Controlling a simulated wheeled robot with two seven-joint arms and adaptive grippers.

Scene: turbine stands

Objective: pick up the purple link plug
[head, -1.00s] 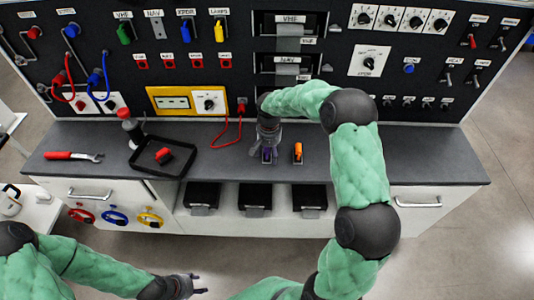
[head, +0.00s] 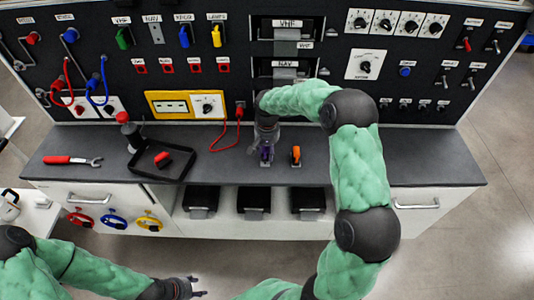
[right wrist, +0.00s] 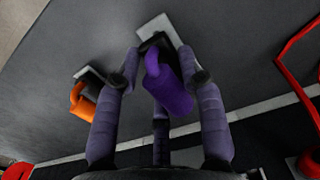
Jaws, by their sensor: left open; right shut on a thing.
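The purple link plug (right wrist: 168,85) is between the fingers of my right gripper (right wrist: 160,80) in the right wrist view. It shows as a small purple patch in the head view (head: 266,154), mostly covered by the gripper (head: 266,150). My right gripper is shut on the plug, low at the grey worktop. A metal plate (right wrist: 158,30) shows beyond the plug; I cannot tell whether the plug touches the worktop. My left gripper (head: 196,287) is open and empty, low at the bottom of the head view, in front of the bench.
An orange plug (head: 296,154) stands just right of my right gripper. A red cable (head: 226,143) lies to its left. A black tray (head: 160,163) with a red piece and a red-handled wrench (head: 72,160) lie further left. The worktop's right end (head: 430,160) is clear.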

